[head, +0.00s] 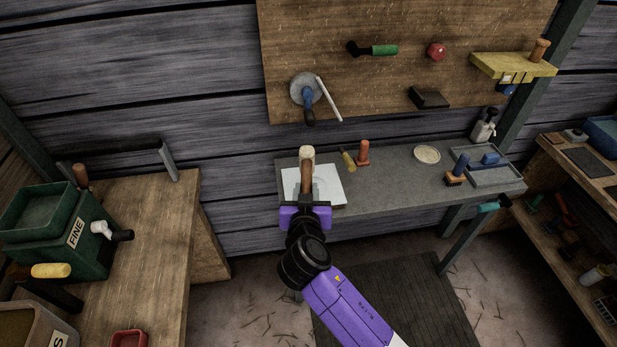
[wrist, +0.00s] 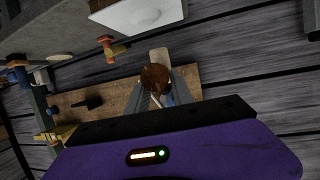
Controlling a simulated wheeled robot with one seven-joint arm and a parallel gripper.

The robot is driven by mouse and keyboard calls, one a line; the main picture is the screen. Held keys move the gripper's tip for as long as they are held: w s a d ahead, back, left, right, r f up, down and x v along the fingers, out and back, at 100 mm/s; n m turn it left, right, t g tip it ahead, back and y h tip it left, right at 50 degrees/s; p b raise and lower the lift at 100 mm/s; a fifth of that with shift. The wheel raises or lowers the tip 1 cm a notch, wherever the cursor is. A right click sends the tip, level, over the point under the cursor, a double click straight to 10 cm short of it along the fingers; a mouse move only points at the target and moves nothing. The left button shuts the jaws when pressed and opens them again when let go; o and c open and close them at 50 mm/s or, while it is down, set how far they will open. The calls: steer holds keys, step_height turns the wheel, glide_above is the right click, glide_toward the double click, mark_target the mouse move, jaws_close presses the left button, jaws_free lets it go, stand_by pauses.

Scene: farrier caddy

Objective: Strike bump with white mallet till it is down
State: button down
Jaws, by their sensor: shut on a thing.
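My gripper (head: 306,192) is shut on the handle of the white mallet (head: 306,154). The mallet has a brown wooden handle and a cream-white head, which points away from me. In the wrist view the handle's end (wrist: 156,78) shows between the fingers, with the pale head (wrist: 158,55) behind it. A white plate (head: 333,194) lies on the grey bench, partly hidden by my gripper and the mallet. The bump (wrist: 145,17) is a faint round swelling on the plate in the wrist view. The mallet's height above the plate is hard to tell.
On the grey bench (head: 395,190), an orange-brown tool (head: 363,152) and a yellow-handled tool (head: 348,160) stand right of the plate. A round dish (head: 427,155) lies farther right. A pegboard (head: 400,75) with tools hangs behind. A wooden bench (head: 150,240) stands left.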

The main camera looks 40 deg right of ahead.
steer(key=shift+w+d+r+m+g+h, duration=0.25)
steer(key=shift+d+r, duration=0.1)
steer(key=shift+r, duration=0.25)
steer(key=shift+w+d+r+m+g+h, duration=0.15)
steer(key=shift+d+r+m+h, duration=0.15)
steer(key=shift+r, duration=0.25)
steer(key=shift+s+f+b, duration=0.1)
steer(key=shift+f+b, duration=0.05)
steer(key=shift+b, duration=0.3)
steer(key=shift+f+b, duration=0.25)
steer(key=shift+b, duration=0.15)
step_height(320, 180, down, 4)
steer(key=b, duration=0.4)
